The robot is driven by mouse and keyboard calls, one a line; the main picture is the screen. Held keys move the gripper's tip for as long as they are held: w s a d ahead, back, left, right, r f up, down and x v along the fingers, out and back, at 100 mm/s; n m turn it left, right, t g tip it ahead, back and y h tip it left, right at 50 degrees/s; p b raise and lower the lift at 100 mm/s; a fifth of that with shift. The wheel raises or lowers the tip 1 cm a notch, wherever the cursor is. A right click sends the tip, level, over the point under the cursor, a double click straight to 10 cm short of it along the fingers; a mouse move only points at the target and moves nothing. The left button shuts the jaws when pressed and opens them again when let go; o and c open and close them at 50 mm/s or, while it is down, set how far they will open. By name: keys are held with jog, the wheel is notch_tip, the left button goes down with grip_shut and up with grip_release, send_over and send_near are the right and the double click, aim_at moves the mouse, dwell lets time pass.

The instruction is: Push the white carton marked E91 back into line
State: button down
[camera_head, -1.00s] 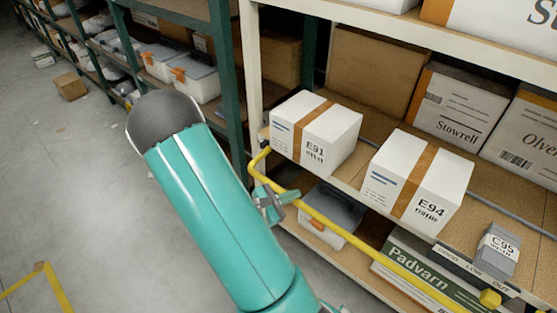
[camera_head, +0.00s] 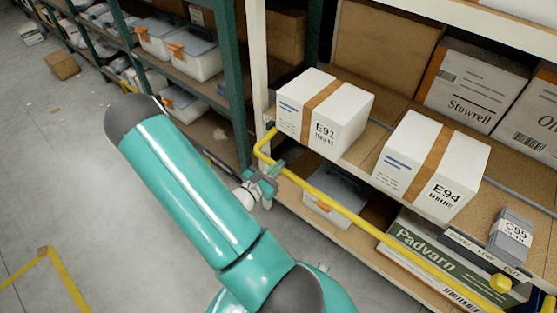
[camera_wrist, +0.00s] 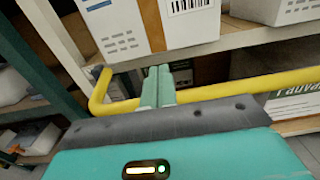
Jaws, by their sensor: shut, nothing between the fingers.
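The white carton marked E91 (camera_head: 322,113) has a brown tape band and stands on the middle shelf. Its front bottom edge is at the shelf's front edge. In the wrist view the lower part of the carton (camera_wrist: 190,22) fills the top. My gripper (camera_head: 270,178) is below and in front of the carton, close to the yellow rail (camera_head: 335,205). In the wrist view my gripper (camera_wrist: 158,75) has its fingers together and empty, reaching past the yellow rail (camera_wrist: 245,88) under the carton. It looks apart from the carton; whether it touches the rail I cannot tell.
A white carton marked E94 (camera_head: 430,166) stands to the right of E91. A grey C95 box (camera_head: 510,236) is further right. A green Padvarn box (camera_head: 428,246) and a lidded bin (camera_head: 334,196) are below. Open grey floor (camera_head: 60,150) lies left.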

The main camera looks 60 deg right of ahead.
aim_at(306, 141)
jog(key=d, duration=0.4)
jog(key=s+d, duration=0.1)
jog(key=d, duration=0.3)
jog(key=s+d, duration=0.1)
jog(key=d, duration=0.3)
jog(key=d, duration=0.4)
jog(key=s+d, duration=0.1)
jog(key=d, duration=0.2)
